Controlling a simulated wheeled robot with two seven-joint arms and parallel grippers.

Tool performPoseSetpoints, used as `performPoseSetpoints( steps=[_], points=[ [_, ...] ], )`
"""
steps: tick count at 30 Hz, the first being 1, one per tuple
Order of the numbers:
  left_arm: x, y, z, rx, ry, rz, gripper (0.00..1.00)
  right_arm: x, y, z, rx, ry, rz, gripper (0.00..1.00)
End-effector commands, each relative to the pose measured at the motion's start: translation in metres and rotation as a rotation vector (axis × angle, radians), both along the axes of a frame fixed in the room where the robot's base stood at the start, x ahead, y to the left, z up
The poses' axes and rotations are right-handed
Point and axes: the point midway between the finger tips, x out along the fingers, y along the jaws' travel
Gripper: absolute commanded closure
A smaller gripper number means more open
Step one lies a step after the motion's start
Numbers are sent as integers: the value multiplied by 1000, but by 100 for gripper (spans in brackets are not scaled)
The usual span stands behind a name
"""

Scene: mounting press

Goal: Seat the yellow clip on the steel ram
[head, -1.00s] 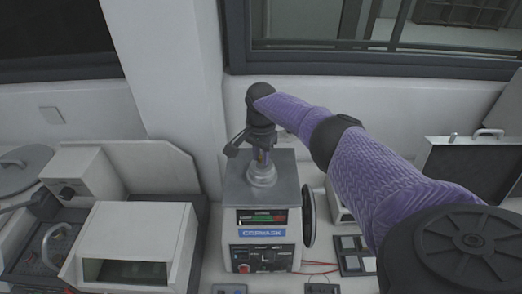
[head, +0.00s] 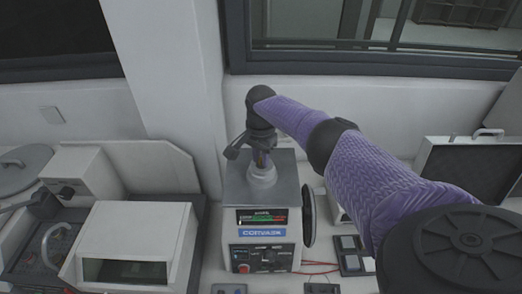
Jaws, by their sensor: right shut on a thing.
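The mounting press (head: 262,218) stands on the bench in the middle, a white box with a grey top and a control panel in front. The steel ram (head: 262,176) rises from its top as a short silvery round piece. My right gripper (head: 261,157) points down right above the ram, shut. A small sliver of yellowish colour shows between the fingers, likely the yellow clip (head: 261,160). It is mostly hidden, and I cannot tell whether it touches the ram. My left gripper is not in view.
A black handwheel (head: 308,216) sits on the press's right side. A white machine (head: 130,245) stands to the left. An open case (head: 465,165) lies at the right. Red wires (head: 318,268) and a small tray of squares (head: 352,255) lie right of the press.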

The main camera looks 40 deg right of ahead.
Motion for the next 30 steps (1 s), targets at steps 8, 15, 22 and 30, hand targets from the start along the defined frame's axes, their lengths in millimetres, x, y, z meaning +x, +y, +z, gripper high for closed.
performPoseSetpoints(
  steps=[8,15,22,30],
  points=[
    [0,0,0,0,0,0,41,0,0,-2,0,1,0,100],
    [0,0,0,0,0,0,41,0,0,-2,0,1,0,46],
    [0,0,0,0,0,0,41,0,0,-2,0,1,0,35],
    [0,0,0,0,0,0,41,0,0,-2,0,1,0,5]
  ],
)
